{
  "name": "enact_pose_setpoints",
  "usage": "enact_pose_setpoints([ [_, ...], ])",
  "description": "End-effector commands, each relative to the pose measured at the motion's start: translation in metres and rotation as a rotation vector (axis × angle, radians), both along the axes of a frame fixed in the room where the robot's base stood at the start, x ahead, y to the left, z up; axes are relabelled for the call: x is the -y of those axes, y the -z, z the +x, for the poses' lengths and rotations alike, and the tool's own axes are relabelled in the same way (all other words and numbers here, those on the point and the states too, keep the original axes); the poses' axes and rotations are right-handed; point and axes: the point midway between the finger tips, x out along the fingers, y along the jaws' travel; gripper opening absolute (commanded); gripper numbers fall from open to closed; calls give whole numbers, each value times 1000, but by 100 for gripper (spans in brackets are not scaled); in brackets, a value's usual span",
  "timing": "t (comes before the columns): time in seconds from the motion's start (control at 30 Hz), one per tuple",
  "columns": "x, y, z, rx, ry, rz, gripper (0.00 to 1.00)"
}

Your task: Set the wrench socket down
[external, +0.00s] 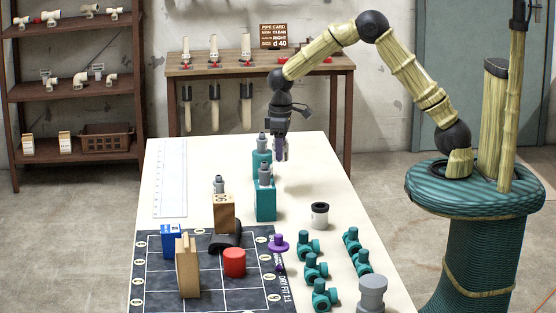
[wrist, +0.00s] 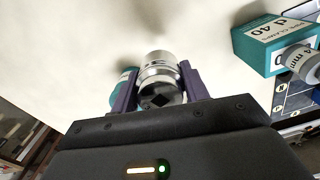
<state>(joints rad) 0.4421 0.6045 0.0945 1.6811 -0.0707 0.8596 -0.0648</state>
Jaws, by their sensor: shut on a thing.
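The wrench socket (wrist: 160,76), a shiny metal cylinder with a dark square hole facing the camera, is between the purple fingers in the wrist view. My gripper (wrist: 158,88) is shut on it. In the external view my gripper (external: 281,155) points down over the far part of the cream table (external: 310,170), just right of the rear teal box. The socket is hard to make out there. I cannot tell whether its lower end touches the table.
A rear teal box (external: 262,162) and a front teal box (external: 265,205), each topped by a grey fitting, stand close by. Nearer are a wooden block (external: 224,214), a white-and-black ring (external: 320,214), several teal valves (external: 315,266) and a dark grid mat (external: 215,300). Table right of my gripper is bare.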

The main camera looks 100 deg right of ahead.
Motion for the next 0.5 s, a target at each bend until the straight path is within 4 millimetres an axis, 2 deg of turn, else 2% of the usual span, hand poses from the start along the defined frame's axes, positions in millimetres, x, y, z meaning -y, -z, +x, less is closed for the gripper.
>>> enact_pose_setpoints([
  [0.03,22,-5,-4,1,30,0,14],
  [0.27,109,-7,-29,0,143,0,14],
  [0.5,199,-6,-76,-1,262,0,14],
])
